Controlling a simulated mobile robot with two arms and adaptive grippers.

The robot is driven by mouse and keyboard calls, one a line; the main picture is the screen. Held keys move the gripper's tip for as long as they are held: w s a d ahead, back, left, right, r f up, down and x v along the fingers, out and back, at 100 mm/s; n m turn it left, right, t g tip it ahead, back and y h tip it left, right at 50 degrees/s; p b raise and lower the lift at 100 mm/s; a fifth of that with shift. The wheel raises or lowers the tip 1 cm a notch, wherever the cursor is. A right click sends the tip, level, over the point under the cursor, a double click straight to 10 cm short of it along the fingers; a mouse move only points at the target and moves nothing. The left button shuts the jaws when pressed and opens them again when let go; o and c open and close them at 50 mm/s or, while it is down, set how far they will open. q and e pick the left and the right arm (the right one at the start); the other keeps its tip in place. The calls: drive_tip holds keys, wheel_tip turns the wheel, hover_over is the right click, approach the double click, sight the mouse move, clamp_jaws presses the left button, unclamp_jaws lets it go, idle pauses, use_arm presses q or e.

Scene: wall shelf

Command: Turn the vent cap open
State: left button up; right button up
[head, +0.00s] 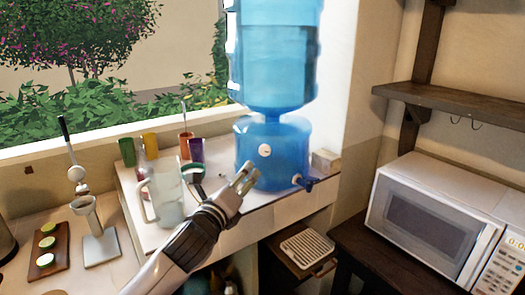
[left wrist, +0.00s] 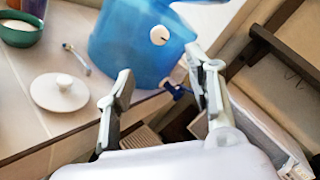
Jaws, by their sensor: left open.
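A blue water dispenser (head: 285,150) stands on the tiled counter with a large blue bottle (head: 275,55) upside down on top. A small round white cap (head: 264,150), which looks like the vent cap, sits on the dispenser's front. It also shows in the left wrist view (left wrist: 159,35). My left gripper (head: 245,177) is open and empty, just below and left of the cap, and does not touch it. In the left wrist view the fingers (left wrist: 160,62) are spread, with the cap beyond them. My right gripper is not in view.
A dark blue tap (head: 304,182) sticks out low on the dispenser. A glass pitcher (head: 166,195) and several coloured cups stand to the left. A white lid (left wrist: 60,92) lies on the counter. A microwave (head: 430,220) is at right, under a wooden shelf (head: 455,103).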

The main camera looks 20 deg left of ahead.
sight(264, 152)
use_arm(q)
drive_tip(key=w+p, duration=0.1)
drive_tip(key=w, duration=0.7)
drive_tip(key=w+p, duration=0.2)
drive_tip(key=w, duration=0.6)
drive_tip(key=shift+w+d+f, duration=0.1)
drive_tip(key=shift+w+d, duration=0.1)
drive_tip(key=shift+w, duration=0.15)
drive_tip(key=shift+c, duration=0.5)
drive_tip(key=c, duration=1.1)
